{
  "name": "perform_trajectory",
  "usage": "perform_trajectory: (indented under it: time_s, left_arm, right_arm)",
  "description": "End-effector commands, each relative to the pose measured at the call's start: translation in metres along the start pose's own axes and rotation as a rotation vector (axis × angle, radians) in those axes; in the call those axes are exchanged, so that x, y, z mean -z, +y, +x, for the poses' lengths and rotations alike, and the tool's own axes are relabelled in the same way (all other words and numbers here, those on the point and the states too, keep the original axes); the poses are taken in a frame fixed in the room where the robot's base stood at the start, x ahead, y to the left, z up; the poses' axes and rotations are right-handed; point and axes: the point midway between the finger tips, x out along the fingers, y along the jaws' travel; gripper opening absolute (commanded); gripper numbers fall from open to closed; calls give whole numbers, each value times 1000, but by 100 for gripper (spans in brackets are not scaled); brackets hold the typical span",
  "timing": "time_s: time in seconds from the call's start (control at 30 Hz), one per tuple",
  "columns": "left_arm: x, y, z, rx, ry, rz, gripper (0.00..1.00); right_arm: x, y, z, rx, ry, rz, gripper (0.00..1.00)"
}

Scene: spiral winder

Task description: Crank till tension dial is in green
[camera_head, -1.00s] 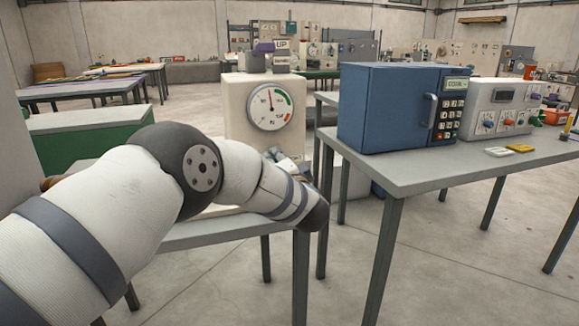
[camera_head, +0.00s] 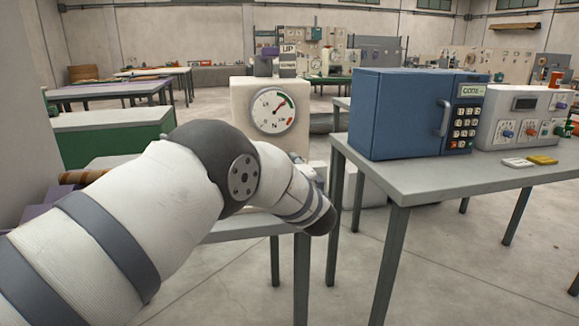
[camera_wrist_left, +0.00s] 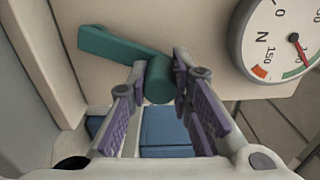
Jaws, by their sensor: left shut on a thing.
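The winder's cream housing (camera_head: 242,98) stands on a grey table, with the round tension dial (camera_head: 262,118) on its face. The dial's red needle points up and right, its tip at the green band; a red band lies further round. The wrist view shows part of the dial (camera_wrist_left: 262,50), with the needle towards the green band. A teal crank (camera_wrist_left: 112,44) sits beside it, its round grip between the purple-padded fingers of my left gripper (camera_wrist_left: 160,74), which is shut on it. In the head view my forearm hides the crank and most of the gripper. My right gripper is out of view.
A blue box with a keypad (camera_head: 400,115) and a white control panel (camera_head: 515,115) stand on the grey table (camera_head: 420,175) to the right. A green-sided bench (camera_head: 105,140) stands behind my arm at left. Open floor lies between the tables.

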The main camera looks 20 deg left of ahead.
Motion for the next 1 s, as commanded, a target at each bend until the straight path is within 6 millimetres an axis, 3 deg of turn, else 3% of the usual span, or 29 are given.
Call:
perform_trajectory:
  time_s: [0.3, 0.33, 0.4, 0.77, 0.87, 1.0]
  left_arm:
    - [0, 0, 0, 1, 1, 0, 0]
    - [0, 0, 0, 1, 1, 0, 24]
    - [0, 0, 0, 0, 1, 0, 40]
    - [1, 0, -6, -1, 2, 0, 40]
    - [1, -1, -25, -1, 4, 3, 40]
    - [2, -1, -65, 0, 5, 4, 40]
  right_arm:
    - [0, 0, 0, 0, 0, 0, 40]
    - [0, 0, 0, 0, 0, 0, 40]
    - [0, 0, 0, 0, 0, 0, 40]
    - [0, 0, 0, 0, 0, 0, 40]
    - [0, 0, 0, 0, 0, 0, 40]
    - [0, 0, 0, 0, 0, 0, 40]
